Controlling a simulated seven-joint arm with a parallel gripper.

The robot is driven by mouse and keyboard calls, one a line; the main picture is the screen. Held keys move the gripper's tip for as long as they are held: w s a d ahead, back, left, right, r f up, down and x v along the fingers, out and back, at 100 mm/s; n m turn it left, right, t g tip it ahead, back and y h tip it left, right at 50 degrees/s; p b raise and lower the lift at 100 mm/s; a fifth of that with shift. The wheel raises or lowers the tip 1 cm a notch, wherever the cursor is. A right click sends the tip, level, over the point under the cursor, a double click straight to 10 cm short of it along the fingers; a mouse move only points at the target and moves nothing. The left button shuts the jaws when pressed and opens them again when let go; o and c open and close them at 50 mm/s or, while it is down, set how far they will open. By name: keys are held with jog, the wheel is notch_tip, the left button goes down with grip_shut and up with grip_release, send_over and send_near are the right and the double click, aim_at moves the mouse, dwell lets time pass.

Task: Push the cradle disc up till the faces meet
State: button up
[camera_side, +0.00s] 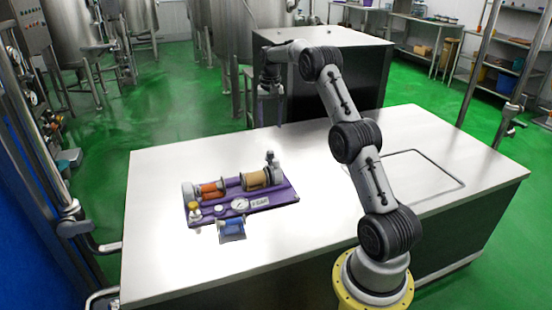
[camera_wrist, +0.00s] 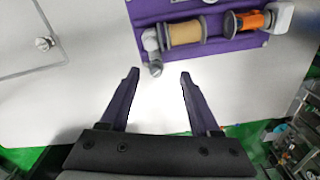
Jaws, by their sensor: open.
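A purple base plate (camera_side: 222,211) carries the line parts on the table. A tan cylinder (camera_side: 256,180) with grey end discs lies on it, also seen in the wrist view (camera_wrist: 184,32). An orange part (camera_side: 212,189) lies in line with it, with a grey disc (camera_wrist: 229,23) at its near end. A narrow gap separates this disc from the tan cylinder's end disc (camera_wrist: 204,26). I cannot tell for certain which disc is the cradle's. My gripper (camera_wrist: 158,75) is open and empty, apart from the parts, above the table's far side.
A grey elbow fitting (camera_side: 272,163) stands at the tan cylinder's outer end. A round gauge (camera_side: 240,203) and a small holder with a blue cylinder (camera_side: 231,227) are at the front. The white table (camera_side: 320,230) is otherwise largely clear. Steel tanks stand behind.

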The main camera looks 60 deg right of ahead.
aim_at(276, 160)
jog(key=f, duration=0.5)
jog(key=s+d+f, duration=0.1)
jog(key=f, duration=0.9)
jog(key=shift+s+d+f, duration=0.2)
jog(key=shift+s+f, duration=0.1)
grip_shut()
jog(key=shift+w+r, duration=0.1)
dwell(0.8)
